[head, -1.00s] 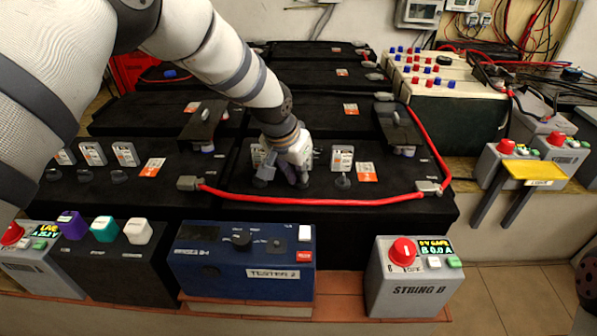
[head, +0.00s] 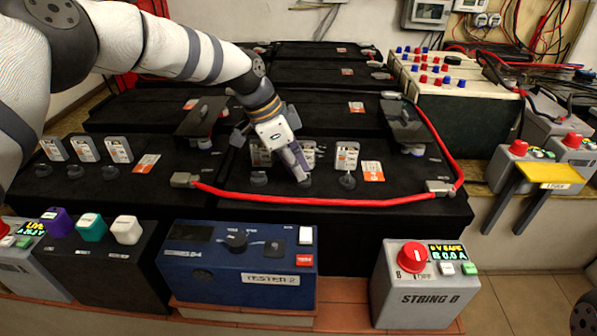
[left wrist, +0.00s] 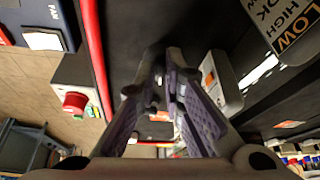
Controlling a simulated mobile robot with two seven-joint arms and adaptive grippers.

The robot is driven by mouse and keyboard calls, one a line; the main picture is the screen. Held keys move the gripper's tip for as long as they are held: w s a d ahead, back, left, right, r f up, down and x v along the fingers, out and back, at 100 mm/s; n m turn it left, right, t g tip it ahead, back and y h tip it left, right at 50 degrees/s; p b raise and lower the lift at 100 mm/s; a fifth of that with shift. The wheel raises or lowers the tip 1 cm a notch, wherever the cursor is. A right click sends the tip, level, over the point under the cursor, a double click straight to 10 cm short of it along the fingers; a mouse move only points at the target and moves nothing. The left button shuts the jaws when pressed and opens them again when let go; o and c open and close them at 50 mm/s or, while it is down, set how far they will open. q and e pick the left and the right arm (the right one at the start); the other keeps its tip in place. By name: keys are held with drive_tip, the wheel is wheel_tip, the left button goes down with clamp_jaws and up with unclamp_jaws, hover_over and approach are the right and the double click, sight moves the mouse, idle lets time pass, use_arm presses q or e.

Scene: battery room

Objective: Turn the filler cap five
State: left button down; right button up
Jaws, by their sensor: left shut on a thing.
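The near right battery (head: 225,192) has a row of three dark filler caps on its black top. The left cap (head: 259,180) and right cap (head: 347,182) each stand in front of a grey tag; the tag numbers are not legible. My left gripper (head: 301,178) reaches down from the upper left, tilted, with its fingertips shut on the middle cap (head: 305,183), apparently filler cap five. In the left wrist view, the purple-padded fingers (left wrist: 160,88) are close together around something dark; the cap is mostly hidden.
A red cable (head: 330,201) runs along the battery's front and right edges. Grey tags (head: 346,156) stand close behind the caps. In front are a blue tester (head: 205,268) and a String B box (head: 425,298) with a red knob.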

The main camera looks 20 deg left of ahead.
use_arm(q)
drive_tip(key=shift+w+a+f+m+g+b, duration=0.1)
drive_tip(key=shift+m+g+b, duration=0.5)
drive_tip(key=shift+m, duration=0.5)
use_arm(e)
drive_tip(key=shift+x, duration=0.95)
drive_tip(key=shift+s, duration=0.2)
use_arm(q)
drive_tip(key=c, duration=1.7)
unclamp_jaws()
drive_tip(key=v, duration=1.2)
drive_tip(key=shift+a, duration=0.15)
